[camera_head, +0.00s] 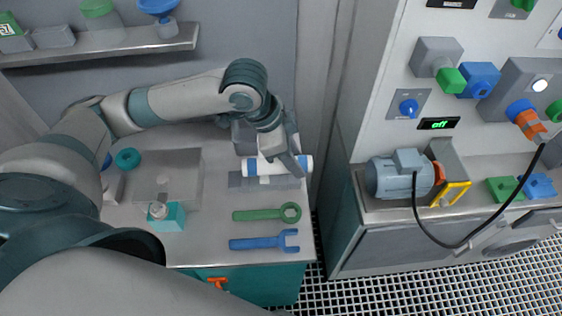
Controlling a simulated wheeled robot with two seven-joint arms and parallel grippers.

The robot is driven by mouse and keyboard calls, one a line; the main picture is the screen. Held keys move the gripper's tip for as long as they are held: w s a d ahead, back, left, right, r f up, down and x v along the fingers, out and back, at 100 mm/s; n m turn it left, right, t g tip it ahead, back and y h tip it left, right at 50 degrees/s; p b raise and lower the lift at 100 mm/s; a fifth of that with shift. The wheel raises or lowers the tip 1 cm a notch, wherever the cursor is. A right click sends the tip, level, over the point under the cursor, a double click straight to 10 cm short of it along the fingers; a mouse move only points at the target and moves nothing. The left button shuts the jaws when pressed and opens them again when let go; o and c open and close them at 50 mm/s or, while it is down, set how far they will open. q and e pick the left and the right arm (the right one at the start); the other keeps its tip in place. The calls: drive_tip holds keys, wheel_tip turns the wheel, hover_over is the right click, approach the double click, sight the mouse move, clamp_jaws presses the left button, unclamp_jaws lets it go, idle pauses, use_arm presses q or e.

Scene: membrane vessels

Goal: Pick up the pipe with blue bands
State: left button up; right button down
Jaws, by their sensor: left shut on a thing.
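The pipe with blue bands (265,168) is a white cylinder with a blue band near each end. It lies level at the right side of the grey workbench, over a flat grey holder (238,181). My left gripper (278,163) reaches down over the pipe from above and is shut on it around its middle. The fingers hide part of the pipe. I cannot tell whether the pipe touches the holder. My right gripper is not in view.
A green wrench (265,213) and a blue wrench (263,242) lie in front of the pipe. A teal block (167,217) and a teal ring (128,158) are to the left. A shelf (105,45) hangs behind. A motor (398,175) stands on the right-hand bench.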

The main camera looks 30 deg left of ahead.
use_arm(q)
drive_tip(key=s+d+r, duration=0.1)
drive_tip(key=d+r, duration=0.3)
drive_tip(key=d, duration=0.3)
drive_tip(key=shift+d+r+b, duration=0.2)
drive_tip(key=shift+r+b, duration=0.05)
drive_tip(key=shift+b, duration=0.2)
